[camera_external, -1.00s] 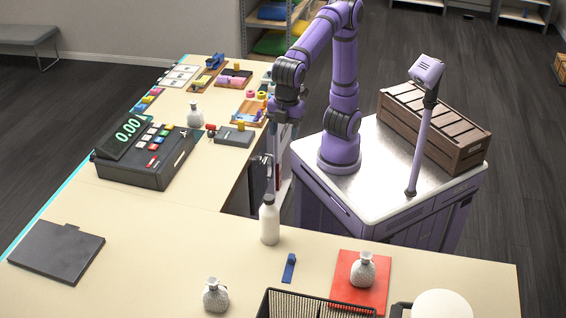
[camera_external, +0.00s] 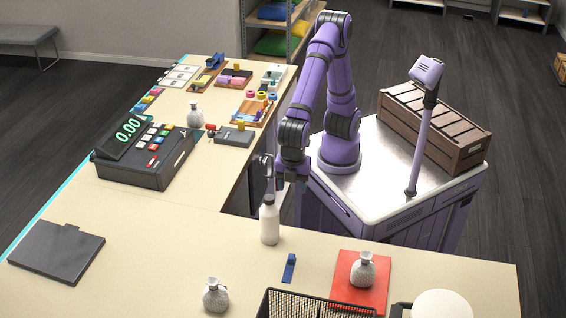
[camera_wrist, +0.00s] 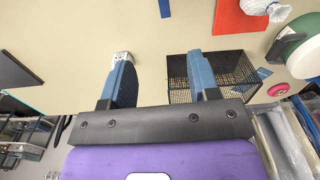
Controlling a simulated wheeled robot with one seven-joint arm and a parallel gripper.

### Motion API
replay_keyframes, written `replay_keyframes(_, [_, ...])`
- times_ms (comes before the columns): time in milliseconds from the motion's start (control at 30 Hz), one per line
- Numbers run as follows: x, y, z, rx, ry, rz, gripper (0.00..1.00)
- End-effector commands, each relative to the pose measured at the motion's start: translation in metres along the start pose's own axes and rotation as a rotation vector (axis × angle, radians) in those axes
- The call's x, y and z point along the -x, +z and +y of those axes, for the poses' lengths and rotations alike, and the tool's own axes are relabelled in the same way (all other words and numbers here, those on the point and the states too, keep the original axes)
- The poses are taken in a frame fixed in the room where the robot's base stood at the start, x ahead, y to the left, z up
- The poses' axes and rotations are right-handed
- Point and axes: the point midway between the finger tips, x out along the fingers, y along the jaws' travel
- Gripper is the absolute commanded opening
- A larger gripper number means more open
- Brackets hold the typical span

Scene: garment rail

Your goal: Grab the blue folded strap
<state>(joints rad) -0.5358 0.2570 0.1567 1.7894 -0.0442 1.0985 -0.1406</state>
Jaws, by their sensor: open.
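The blue folded strap (camera_external: 289,268) lies on the near counter, between the white bottle and the black basket. It also shows at the top edge of the wrist view (camera_wrist: 164,8), cut off by the frame. My gripper (camera_external: 268,172) hangs above and behind the white bottle in the external view, away from the strap. In the wrist view its two fingers (camera_wrist: 160,75) stand wide apart with nothing held between them.
A white bottle (camera_external: 269,222) stands behind the strap. A black wire basket (camera_external: 310,306), a red mat (camera_external: 347,300) with a tied sack (camera_external: 363,268), and another sack (camera_external: 214,296) are nearby. Counter left of the strap is clear.

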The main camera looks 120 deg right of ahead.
Motion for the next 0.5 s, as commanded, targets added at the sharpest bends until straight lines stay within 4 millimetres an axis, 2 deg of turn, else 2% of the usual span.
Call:
replay_keyframes(300, [-0.141, 0.002, -0.001, 0.002, -0.001, -0.01, 0.55])
replay_keyframes(400, [-0.178, 0.002, -0.001, 0.001, -0.001, -0.008, 0.55])
replay_keyframes(500, [-0.198, 0.001, 0.0, 0.0, 0.0, -0.003, 0.55])
